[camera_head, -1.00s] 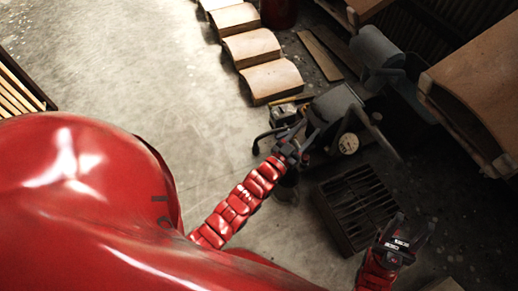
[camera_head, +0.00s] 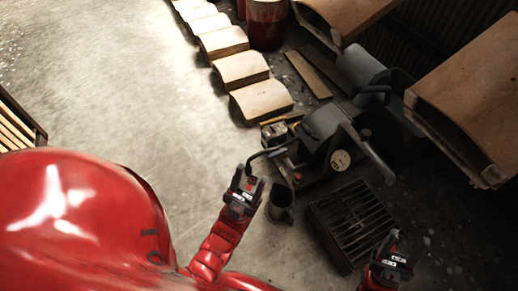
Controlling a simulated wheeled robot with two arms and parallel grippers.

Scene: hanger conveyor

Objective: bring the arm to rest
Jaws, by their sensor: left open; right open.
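My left gripper (camera_head: 250,177) is open with nothing between its fingers, in the middle of the head view. It appears above the concrete floor, beside a dark mug-like container (camera_head: 280,203); I cannot tell the height gap. My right gripper (camera_head: 402,241) is open at the lower right, by the near right corner of a dark slatted crate (camera_head: 350,222). It appears empty. Both arms extend up from the bottom of the picture.
A grey machine with a round dial (camera_head: 340,160) stands beyond the grippers. A row of tan curved-top blocks (camera_head: 262,100) runs up the floor. A red drum (camera_head: 267,22) and large brown boxes (camera_head: 478,95) stand farther back. Open floor (camera_head: 120,90) lies at left.

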